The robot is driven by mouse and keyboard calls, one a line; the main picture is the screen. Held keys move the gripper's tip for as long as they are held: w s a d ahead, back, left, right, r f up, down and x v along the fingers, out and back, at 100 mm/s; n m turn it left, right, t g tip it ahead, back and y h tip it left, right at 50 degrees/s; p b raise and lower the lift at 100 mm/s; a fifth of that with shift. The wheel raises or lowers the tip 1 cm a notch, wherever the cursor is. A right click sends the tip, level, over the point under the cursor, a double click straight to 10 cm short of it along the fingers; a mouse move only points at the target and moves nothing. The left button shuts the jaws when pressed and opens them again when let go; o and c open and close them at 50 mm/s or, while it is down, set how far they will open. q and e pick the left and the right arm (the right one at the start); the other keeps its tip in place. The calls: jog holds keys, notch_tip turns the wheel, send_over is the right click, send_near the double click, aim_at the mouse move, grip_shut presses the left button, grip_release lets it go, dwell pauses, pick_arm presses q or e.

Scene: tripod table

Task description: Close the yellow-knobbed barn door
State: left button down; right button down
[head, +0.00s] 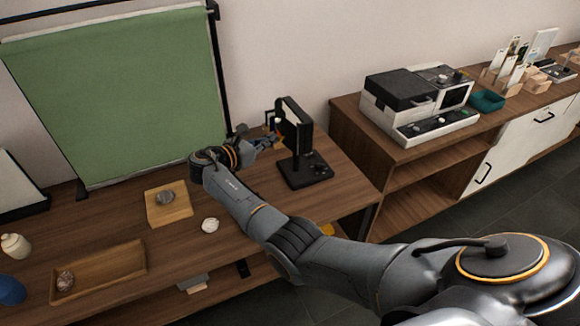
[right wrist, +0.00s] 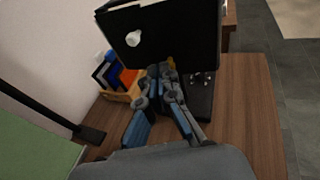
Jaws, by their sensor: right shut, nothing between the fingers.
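A black panel lamp (head: 291,125) stands on a black base (head: 303,171) near the right end of the wooden table. In the right wrist view its dark flap (right wrist: 165,35) carries a white knob (right wrist: 133,39). A small yellow knob (right wrist: 171,62) shows at the panel's lower edge, just beyond my fingertips. My right gripper (head: 270,141) is shut and empty, left of the lamp, and it also shows in the right wrist view (right wrist: 160,72). Whether the fingertips touch the yellow knob or its door, I cannot tell. My left gripper is out of view.
A wooden holder (right wrist: 122,92) with coloured cards stands behind the lamp. A green backdrop (head: 120,90) stands at the back left. A cabinet (head: 400,170) stands at right.

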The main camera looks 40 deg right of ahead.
jog(key=shift+w+d, duration=0.5)
jog(key=shift+d, duration=0.25)
dwell(0.3)
